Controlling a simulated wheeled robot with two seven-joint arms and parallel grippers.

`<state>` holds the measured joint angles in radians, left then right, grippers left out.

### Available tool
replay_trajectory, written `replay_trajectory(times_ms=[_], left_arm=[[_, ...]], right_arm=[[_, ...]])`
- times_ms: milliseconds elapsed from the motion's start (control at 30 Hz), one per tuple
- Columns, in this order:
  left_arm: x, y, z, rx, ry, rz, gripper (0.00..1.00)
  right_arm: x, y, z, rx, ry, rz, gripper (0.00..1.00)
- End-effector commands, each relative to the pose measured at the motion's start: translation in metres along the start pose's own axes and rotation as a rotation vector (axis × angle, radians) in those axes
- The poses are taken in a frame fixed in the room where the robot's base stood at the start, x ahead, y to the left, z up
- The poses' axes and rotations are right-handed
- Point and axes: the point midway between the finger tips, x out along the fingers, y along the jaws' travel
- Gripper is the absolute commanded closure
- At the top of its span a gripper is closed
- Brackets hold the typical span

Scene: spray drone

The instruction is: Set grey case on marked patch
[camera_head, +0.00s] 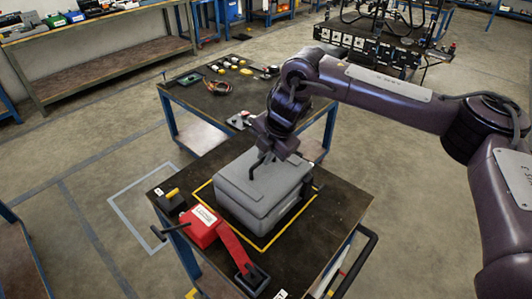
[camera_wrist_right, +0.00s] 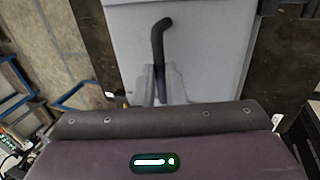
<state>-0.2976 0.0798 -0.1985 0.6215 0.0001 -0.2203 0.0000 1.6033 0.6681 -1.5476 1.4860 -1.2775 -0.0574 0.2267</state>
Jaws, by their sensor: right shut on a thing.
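The grey case (camera_head: 258,198) is over the dark cart top, within a yellow-outlined patch (camera_head: 233,235). My left gripper is not in view.
A red box (camera_head: 201,228) with a red strap (camera_head: 236,247) lies at the cart's front left, close to the yellow line. A small black and yellow item (camera_head: 172,198) is behind it. A second cart (camera_head: 205,103) with small parts stands behind. A pale outlined square (camera_head: 122,205) marks the floor.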

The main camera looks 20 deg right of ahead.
Motion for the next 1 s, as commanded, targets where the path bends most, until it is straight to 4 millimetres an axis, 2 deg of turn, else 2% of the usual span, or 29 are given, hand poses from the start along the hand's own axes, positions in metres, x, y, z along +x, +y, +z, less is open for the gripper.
replay_trajectory(times_ms=[100, 133, 300, 667, 867, 1000], left_arm=[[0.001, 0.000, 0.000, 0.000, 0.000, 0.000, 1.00], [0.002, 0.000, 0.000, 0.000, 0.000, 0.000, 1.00], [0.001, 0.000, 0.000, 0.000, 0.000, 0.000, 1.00], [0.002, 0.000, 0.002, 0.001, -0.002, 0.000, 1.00], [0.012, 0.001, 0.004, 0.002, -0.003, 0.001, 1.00], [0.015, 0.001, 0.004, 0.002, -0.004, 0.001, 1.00]], right_arm=[[0.001, 0.001, 0.000, 0.000, 0.000, 0.004, 1.00], [0.003, -0.001, 0.000, 0.000, 0.000, -0.001, 0.89], [0.002, -0.001, 0.000, 0.000, 0.000, -0.001, 0.68], [-0.004, 0.000, 0.000, -0.001, 0.000, 0.001, 0.68], [-0.036, 0.001, 0.000, -0.001, -0.001, 0.005, 0.68], [-0.072, 0.002, 0.001, -0.003, -0.004, 0.006, 0.68]])
